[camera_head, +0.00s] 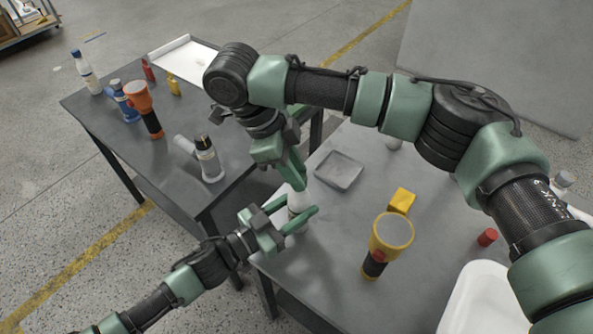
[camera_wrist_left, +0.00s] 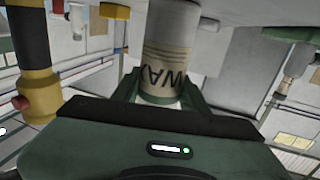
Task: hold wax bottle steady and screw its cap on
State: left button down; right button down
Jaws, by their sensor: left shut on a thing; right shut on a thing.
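The white wax bottle (camera_head: 297,200) stands at the near-left edge of the right table. In the left wrist view the bottle (camera_wrist_left: 178,45) appears upside down, with WAX on its beige label. My left gripper (camera_head: 300,217) is shut around the bottle's body from the left. My right gripper (camera_head: 298,181) comes from above and is shut at the bottle's top. Its fingers hide what they hold, presumably the cap. I cannot tell whether the cap touches the bottle's neck.
A yellow flashlight (camera_head: 388,240), a yellow block (camera_head: 401,201), a grey tray (camera_head: 339,171) and a red cap (camera_head: 487,237) are on the right table. A white bin (camera_head: 480,300) is at the lower right. The left table holds several bottles, an orange flashlight (camera_head: 142,105) and a white tray (camera_head: 185,60).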

pick_arm(q)
jog(key=shift+d, duration=0.1)
pick_arm(e)
jog(key=c, duration=1.1)
grip_release()
jog(key=shift+r, duration=2.25)
jog(key=shift+c, duration=0.5)
